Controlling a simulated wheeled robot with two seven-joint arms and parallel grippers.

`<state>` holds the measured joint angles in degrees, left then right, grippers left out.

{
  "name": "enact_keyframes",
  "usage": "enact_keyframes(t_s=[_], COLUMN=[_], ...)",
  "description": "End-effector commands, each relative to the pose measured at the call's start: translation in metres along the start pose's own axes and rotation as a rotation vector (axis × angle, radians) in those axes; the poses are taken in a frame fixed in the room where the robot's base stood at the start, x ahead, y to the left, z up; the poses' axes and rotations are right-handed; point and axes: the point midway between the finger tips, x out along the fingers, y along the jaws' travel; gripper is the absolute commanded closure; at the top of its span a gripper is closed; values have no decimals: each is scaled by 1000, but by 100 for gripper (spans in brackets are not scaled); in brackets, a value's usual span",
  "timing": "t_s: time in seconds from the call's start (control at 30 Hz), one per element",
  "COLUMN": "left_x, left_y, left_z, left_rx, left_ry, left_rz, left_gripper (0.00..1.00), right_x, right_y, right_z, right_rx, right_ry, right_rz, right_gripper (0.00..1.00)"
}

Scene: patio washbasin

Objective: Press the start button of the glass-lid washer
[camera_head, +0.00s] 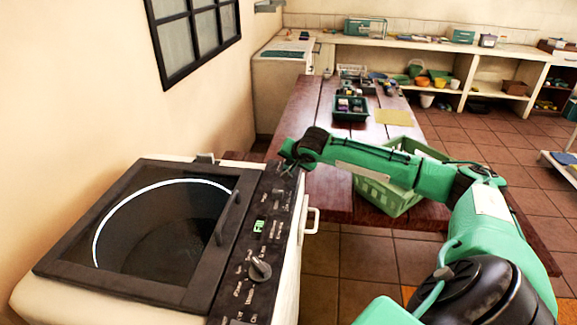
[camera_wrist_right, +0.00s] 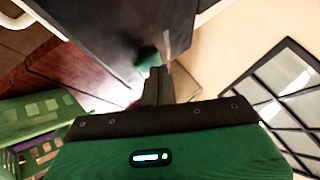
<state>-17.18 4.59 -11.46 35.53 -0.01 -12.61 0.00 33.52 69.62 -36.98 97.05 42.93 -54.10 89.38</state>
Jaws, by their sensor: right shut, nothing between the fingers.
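The glass-lid washer (camera_head: 30,285) stands at the left in the head view, white with a dark-framed lid (camera_head: 165,225) that is closed. Its black control panel (camera_head: 245,292) runs along the right side, with a grey knob (camera_head: 260,268) and a lit green display (camera_head: 258,226). My right gripper (camera_head: 286,160) is at the panel's far end, its fingers shut and empty. In the wrist view the shut fingers (camera_wrist_right: 158,82) point towards a dark surface; I cannot tell whether they touch it. The start button cannot be picked out; my gripper covers part of the far panel. My left gripper is not in view.
A wooden table (camera_head: 300,100) behind the washer holds a dark tray (camera_head: 350,115) of small items. A green crate (camera_head: 385,200) is beneath my right forearm. A white handle (camera_head: 313,218) sticks out of the washer's right side. A wall with a window (camera_head: 195,40) borders the left.

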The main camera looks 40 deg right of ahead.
Motion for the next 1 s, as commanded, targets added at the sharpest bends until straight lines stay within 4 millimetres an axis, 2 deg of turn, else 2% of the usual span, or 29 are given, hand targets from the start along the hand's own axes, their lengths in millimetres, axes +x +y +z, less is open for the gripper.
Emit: enact_keyframes(t_s=[0.3, 0.73, 1.0], left_x=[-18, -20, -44], left_y=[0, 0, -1], left_z=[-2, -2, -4], left_rx=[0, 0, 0], left_ry=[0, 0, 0], left_rz=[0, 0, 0], left_gripper=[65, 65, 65], right_x=[-12, -14, -32], right_y=[-9, -10, -23], right_z=[-9, -10, -23], right_rx=[1, 0, 1], right_ry=[-1, 0, 0], right_rz=[1, 0, 0], right_gripper=[100, 100, 100])
